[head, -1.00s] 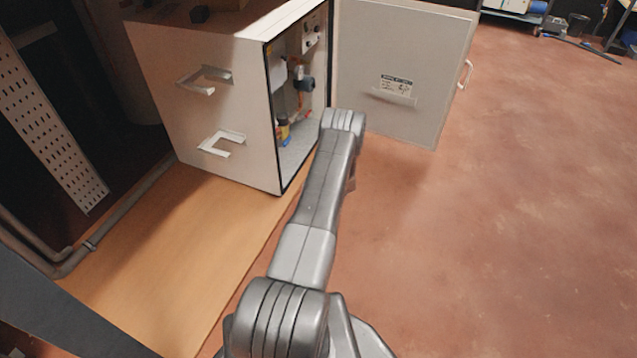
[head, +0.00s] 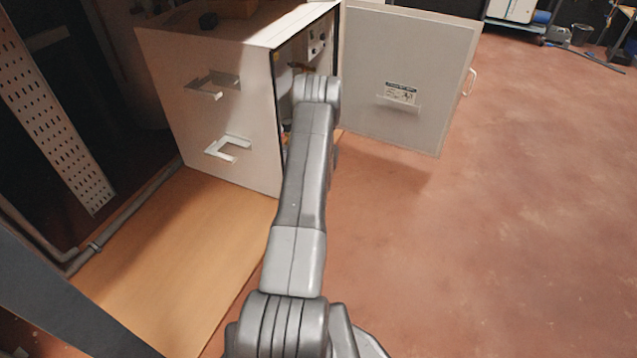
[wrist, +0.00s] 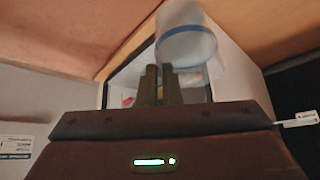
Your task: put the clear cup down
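The clear cup (wrist: 187,32) has a blue rim and shows at the top of the wrist view, at the fingertips. My gripper (wrist: 160,68) is nearly closed, with its two dark fingers close together and meeting the cup's rim edge. It appears to pinch the cup's wall, though the exact contact is blurred. In the head view the gripper and cup are hidden behind my arm. My arm reaches toward the open front of the white heat pump cabinet (head: 208,120).
The cabinet door (head: 408,75) with a label stands open to the right. Fittings show inside the opening. A wooden board (head: 175,262) lies in front, and the reddish floor (head: 520,220) is clear at right.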

